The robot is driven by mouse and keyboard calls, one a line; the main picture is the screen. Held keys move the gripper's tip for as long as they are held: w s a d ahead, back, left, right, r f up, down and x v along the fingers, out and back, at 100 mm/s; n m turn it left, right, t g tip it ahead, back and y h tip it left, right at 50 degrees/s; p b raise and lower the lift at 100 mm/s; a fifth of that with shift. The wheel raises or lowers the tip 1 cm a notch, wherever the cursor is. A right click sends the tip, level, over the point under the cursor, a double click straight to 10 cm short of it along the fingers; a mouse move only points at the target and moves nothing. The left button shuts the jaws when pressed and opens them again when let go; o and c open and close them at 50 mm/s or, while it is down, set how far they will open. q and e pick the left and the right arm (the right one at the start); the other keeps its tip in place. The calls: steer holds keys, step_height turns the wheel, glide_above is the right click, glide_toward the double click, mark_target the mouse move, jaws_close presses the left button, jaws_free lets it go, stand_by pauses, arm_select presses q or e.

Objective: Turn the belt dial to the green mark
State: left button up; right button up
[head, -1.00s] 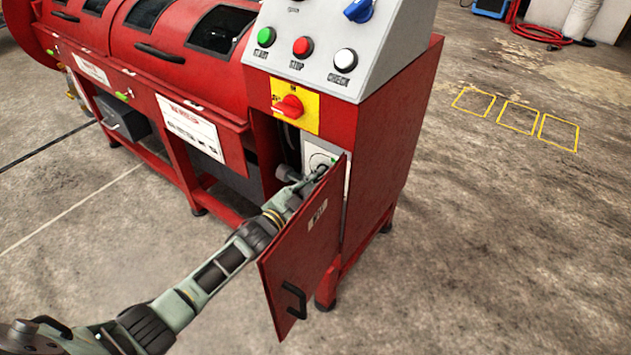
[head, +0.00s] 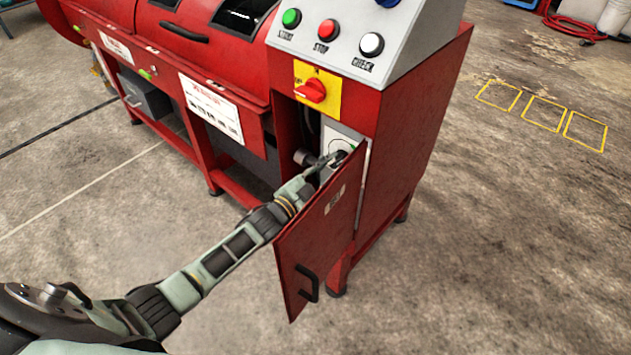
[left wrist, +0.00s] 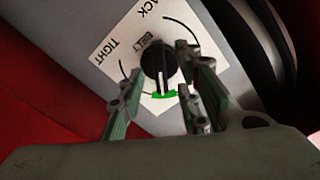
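The black belt dial (left wrist: 158,62) sits on a white label (left wrist: 118,48) with the words TIGHT and BELT and a partly hidden word. Its white pointer line points at the green mark (left wrist: 164,95) on the label's edge. My left gripper (left wrist: 160,72) is open, with its fingers on either side of the dial; a gap shows on the left, and contact on the right is unclear. In the head view my left gripper (head: 326,165) reaches into the red cabinet behind the open door (head: 318,235). The dial is mostly hidden there. My right gripper is out of view.
The open door with its black handle (head: 307,283) stands close beside my left arm. Above are a red rotary switch on a yellow plate (head: 316,90) and a sloped panel with green, red and white buttons (head: 328,30).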

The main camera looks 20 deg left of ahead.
arm_select(q)
steer(key=v, duration=1)
steer(key=shift+s, duration=0.15)
